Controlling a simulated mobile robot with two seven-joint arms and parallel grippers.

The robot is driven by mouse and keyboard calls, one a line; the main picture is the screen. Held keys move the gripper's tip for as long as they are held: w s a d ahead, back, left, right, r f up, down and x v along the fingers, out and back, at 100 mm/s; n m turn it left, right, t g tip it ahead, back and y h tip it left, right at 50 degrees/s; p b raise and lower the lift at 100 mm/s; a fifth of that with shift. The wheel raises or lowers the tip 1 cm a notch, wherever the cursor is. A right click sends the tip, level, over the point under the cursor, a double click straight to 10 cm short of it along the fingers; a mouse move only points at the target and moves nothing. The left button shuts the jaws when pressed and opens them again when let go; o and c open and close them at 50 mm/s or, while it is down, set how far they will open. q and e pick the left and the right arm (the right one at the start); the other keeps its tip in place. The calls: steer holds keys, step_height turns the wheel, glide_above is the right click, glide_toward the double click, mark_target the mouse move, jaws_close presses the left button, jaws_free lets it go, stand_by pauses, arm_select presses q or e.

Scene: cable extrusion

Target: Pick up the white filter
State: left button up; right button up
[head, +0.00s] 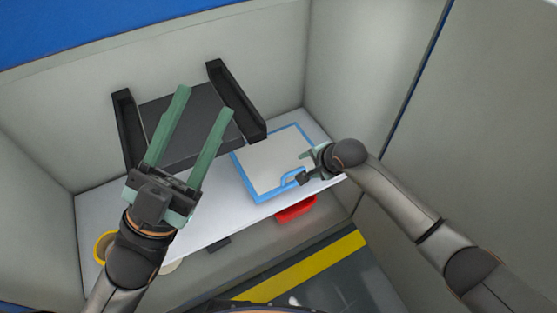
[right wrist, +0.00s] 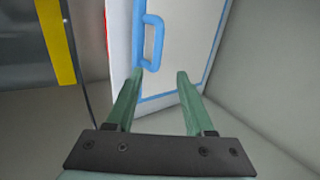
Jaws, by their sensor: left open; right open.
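The white filter (head: 270,160) is a flat white panel with a blue border, lying on the light shelf at the right. Its blue handle (head: 292,179) is on the near edge and also shows in the right wrist view (right wrist: 152,45). My right gripper (head: 305,166) is open and empty beside the handle. In the right wrist view its fingers (right wrist: 160,75) point at the filter (right wrist: 185,50), one tip near the handle's lower end; I cannot tell whether they touch. My left gripper (head: 204,101) is open and empty, in front of the dark panel in the head view.
A dark panel (head: 180,112) stands between two black brackets (head: 236,100) at the back wall. A yellow ring (head: 102,246) is at the shelf's left end. A red object (head: 296,210) is just below the shelf's front edge. Walls close in the right side.

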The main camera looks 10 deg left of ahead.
mark_target(301, 170)
steer(key=b+x, duration=0.1)
steer(key=x, duration=0.3)
steer(key=shift+s+a+f+b, duration=0.1)
steer(key=shift+s+f+b, duration=0.2)
steer(key=shift+f+b, duration=0.15)
jaws_close()
stand_by(1.0)
